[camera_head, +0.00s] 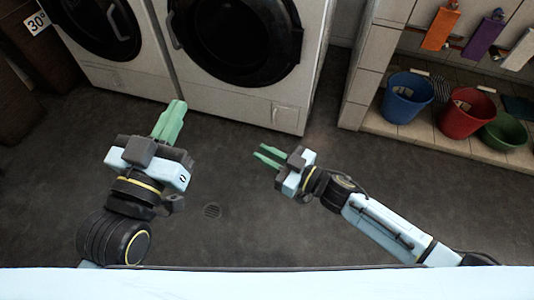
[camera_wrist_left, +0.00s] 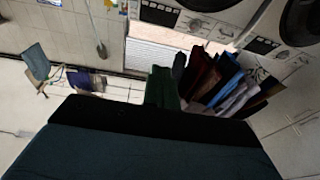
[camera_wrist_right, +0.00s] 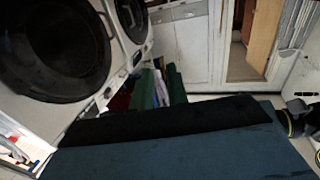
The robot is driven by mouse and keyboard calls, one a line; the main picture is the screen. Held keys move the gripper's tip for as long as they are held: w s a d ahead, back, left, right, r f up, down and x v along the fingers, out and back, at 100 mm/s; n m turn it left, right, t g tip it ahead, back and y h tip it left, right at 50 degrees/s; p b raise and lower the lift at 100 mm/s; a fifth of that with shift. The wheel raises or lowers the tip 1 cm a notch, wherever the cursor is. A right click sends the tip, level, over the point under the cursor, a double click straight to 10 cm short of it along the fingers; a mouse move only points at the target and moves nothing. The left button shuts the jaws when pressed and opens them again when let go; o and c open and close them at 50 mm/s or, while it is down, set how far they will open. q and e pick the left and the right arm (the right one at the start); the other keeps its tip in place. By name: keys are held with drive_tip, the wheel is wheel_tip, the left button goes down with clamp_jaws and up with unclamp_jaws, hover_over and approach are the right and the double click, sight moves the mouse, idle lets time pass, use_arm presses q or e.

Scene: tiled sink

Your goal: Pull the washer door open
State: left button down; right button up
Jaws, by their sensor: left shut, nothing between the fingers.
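Two white front-loading washers stand side by side at the top of the head view. The right washer (camera_head: 230,108) has a round dark door (camera_head: 245,45) that looks shut, with a handle (camera_head: 174,30) on its left side. My right gripper (camera_head: 258,151) is open and empty, in front of the right washer. Neither gripper visibly touches a door.
A tiled ledge (camera_head: 410,143) at the right holds a blue bucket (camera_head: 407,101), a red bucket (camera_head: 465,116) and a green basin (camera_head: 503,131). A dark cabinet (camera_head: 40,65) stands at the far left. The grey floor (camera_head: 260,220) between my arms is clear.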

drive_tip(key=o, duration=0.3)
drive_tip(key=shift+o, duration=0.2)
